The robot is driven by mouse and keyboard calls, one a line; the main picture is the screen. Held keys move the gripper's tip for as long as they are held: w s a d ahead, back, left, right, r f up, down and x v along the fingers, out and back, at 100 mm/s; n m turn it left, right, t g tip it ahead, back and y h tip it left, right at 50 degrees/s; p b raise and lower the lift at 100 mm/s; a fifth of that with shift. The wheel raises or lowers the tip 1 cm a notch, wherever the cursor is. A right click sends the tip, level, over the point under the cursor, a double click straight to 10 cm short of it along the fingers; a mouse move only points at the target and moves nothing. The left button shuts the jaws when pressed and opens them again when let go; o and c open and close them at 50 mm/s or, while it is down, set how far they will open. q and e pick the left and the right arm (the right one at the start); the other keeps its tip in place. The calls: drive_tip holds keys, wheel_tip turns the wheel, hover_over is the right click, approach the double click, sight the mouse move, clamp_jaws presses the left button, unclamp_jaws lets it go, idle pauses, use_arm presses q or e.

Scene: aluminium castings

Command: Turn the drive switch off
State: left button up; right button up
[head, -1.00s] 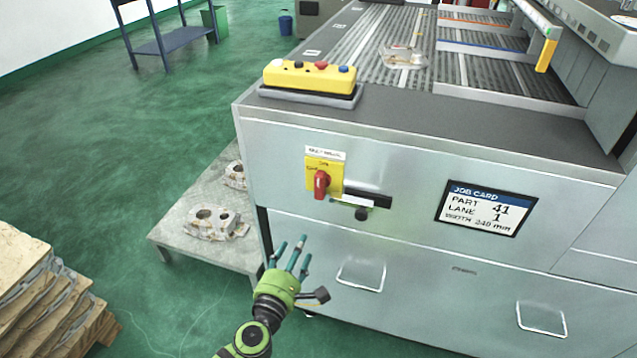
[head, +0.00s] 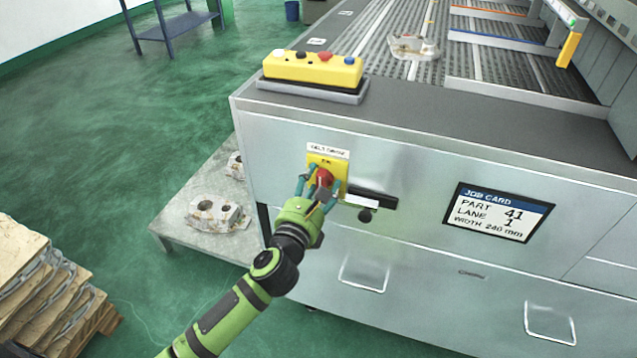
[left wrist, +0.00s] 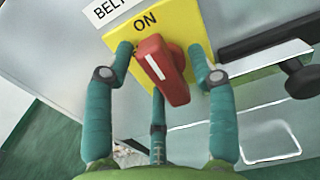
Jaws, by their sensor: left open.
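The drive switch is a red rotary handle (left wrist: 163,70) on a yellow plate (left wrist: 190,28) marked ON at its top, on the grey cabinet's front. A white label strip above it is partly cut off in the left wrist view. The white line on the handle points up towards ON, tilted a little left. In the head view the handle (head: 324,177) is partly hidden by my left gripper (head: 318,187). My left gripper is open, with its teal fingers (left wrist: 160,88) spread around the handle, on both sides and below it. I cannot tell whether they touch it. My right gripper is not in view.
A yellow button box (head: 312,68) stands on the cabinet top above. A job card (head: 496,212) is further right. A low table (head: 178,226) with castings stands left.

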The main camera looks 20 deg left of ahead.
use_arm(q)
drive_tip(key=shift+w, duration=0.1)
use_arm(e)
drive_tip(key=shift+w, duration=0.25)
use_arm(q)
drive_tip(key=c, duration=1)
drive_tip(key=shift+o, duration=0.2)
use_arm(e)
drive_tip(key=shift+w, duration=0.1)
use_arm(q)
drive_tip(key=shift+r, duration=0.1)
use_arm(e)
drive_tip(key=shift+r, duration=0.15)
